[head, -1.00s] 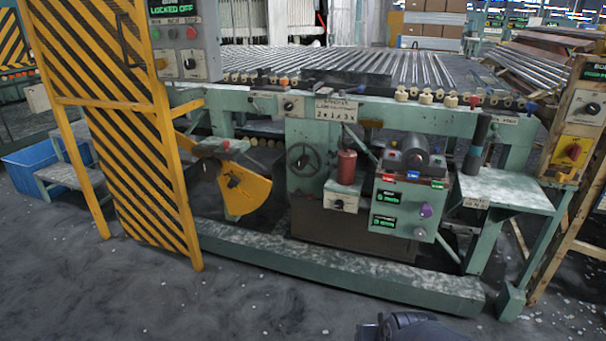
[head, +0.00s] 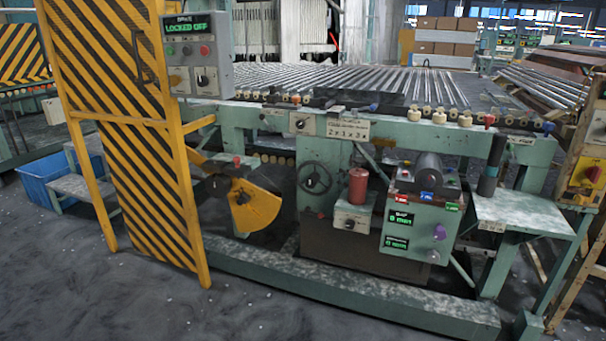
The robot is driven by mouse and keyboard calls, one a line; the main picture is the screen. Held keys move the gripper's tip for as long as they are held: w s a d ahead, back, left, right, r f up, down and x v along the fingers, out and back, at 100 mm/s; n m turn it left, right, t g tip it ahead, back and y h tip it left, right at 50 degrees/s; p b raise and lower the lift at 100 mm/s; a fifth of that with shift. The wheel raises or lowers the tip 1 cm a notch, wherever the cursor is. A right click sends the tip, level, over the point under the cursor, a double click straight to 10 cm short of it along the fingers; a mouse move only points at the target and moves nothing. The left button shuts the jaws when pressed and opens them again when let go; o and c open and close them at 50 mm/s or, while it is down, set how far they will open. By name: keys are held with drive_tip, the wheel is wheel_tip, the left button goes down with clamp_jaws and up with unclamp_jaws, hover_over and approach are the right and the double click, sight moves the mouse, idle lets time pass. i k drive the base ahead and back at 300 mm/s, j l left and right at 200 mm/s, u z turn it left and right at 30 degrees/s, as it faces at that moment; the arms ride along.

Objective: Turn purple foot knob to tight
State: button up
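The purple foot knob (head: 439,232) sits on the right side of the front face of a green control box, low on the machine. A paler round knob (head: 432,256) is just below it. The green box (head: 412,217) has two small green-lit displays (head: 398,218) on its left side. Which way the purple knob points is too small to tell. My gripper is not in view.
A long green floor beam (head: 345,291) runs in front of the machine. A yellow-black striped gate (head: 135,140) stands at the left. A green side table (head: 515,212) is right of the box. The grey floor (head: 110,300) in front is clear.

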sight(439, 232)
drive_tip(key=k+j, duration=0.15)
drive_tip(key=i+j+z, duration=0.1)
drive_tip(key=i, duration=0.3)
drive_tip(key=i+j, duration=0.15)
drive_tip(key=i, duration=0.3)
drive_tip(key=i+j+z, duration=0.15)
drive_tip(key=i, duration=0.25)
